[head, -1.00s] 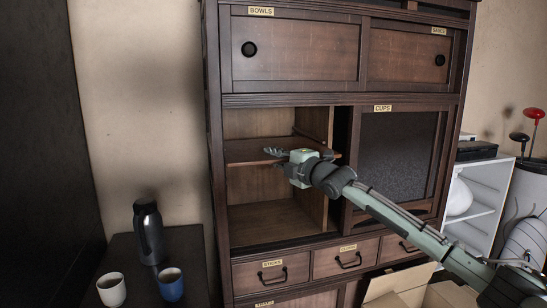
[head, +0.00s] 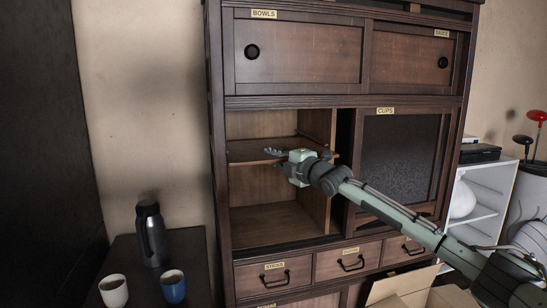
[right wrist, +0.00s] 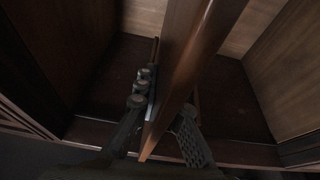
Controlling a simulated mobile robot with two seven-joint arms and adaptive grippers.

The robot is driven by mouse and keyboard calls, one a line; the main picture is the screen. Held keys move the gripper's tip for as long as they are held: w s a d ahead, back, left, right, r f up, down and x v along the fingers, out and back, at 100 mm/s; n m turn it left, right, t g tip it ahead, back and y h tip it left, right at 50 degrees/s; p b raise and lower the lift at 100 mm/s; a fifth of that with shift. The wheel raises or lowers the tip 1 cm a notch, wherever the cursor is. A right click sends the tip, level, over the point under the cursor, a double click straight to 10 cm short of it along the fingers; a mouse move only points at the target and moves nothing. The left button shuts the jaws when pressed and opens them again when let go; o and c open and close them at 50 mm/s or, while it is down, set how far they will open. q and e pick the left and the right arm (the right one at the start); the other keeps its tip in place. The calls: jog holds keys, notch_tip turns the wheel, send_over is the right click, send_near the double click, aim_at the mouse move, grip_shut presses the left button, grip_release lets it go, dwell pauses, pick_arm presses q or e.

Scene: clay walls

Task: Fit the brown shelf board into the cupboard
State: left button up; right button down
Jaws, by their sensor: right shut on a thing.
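The brown shelf board (head: 243,154) is inside the open left compartment of the dark wooden cupboard (head: 219,190), about halfway up and close to level. My right gripper (head: 276,153) reaches in from the right and is shut on the board's front edge. In the right wrist view the board (right wrist: 186,60) runs between the two fingers (right wrist: 165,108) and back into the cupboard. Whether the board rests on supports at its ends is hard to tell; its right part is partly hidden by my gripper. My left gripper is out of view.
A sliding door labelled CUPS (head: 400,155) covers the right half. Drawers (head: 275,275) lie below. A table with a dark flask (head: 151,235), a white cup (head: 113,291) and a blue cup (head: 173,287) stands at left. A cardboard box (head: 405,287) is open at lower right.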

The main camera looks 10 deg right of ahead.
jog(key=shift+w+r, duration=0.1)
jog(key=shift+w, duration=0.7)
jog(key=shift+w, duration=0.4)
jog(key=shift+w+a, duration=0.25)
jog(key=shift+w, duration=0.25)
jog(key=shift+w+a, duration=0.1)
jog(key=shift+w, duration=0.15)
jog(key=shift+w, duration=0.45)
jog(key=shift+w, duration=0.25)
jog(key=shift+w+f, duration=0.4)
jog(key=shift+w, duration=0.25)
jog(key=shift+w, duration=0.1)
jog(key=shift+w, duration=0.2)
